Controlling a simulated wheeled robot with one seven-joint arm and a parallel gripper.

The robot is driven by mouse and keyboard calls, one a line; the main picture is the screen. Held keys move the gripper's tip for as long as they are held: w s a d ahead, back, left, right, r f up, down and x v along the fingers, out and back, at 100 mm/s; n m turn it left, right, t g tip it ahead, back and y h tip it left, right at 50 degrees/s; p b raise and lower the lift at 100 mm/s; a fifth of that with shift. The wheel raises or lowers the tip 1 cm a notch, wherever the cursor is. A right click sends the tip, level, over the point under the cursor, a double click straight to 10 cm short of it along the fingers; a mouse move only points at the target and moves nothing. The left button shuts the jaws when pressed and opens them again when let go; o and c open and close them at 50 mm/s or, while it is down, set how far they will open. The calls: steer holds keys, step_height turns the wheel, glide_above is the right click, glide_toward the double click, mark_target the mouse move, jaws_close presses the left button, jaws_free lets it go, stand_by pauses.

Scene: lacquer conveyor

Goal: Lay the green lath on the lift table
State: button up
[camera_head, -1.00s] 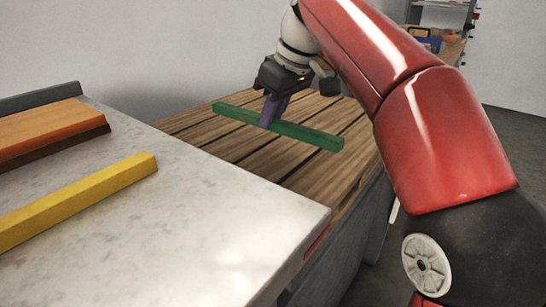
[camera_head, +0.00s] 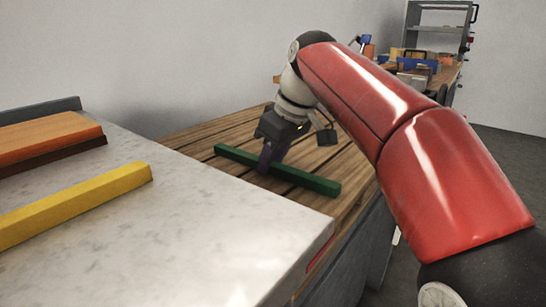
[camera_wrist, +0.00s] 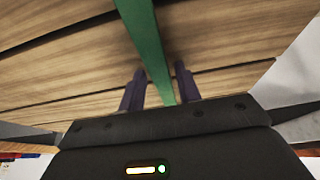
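The green lath (camera_head: 308,180) lies across the brown plank top of the table (camera_head: 345,168), which appears to be the lift table. It looks flat on the planks in the head view. My gripper (camera_head: 268,163) points down at the middle of the lath. In the wrist view the lath (camera_wrist: 152,45) runs between my two purple fingers (camera_wrist: 159,68), with narrow gaps seeming to show on either side. The fingers look open around it. The part of the lath under my palm is hidden.
A pale stone-like worktop (camera_head: 230,215) stands at the front left, beside the plank top. It bears a yellow bar (camera_head: 75,203) and an orange board (camera_head: 45,135) on a dark brown one. A grey wall stands behind. A cluttered bench (camera_head: 440,80) and shelf stand far right.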

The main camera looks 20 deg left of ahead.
steer(key=shift+o, duration=0.5)
steer(key=shift+r, duration=0.1)
steer(key=shift+r, duration=0.25)
steer(key=p+v, duration=0.4)
steer(key=v, duration=0.7)
steer(key=shift+s+d+r+p, duration=0.15)
steer(key=shift+d+r+p, duration=0.1)
steer(key=shift+p, duration=0.15)
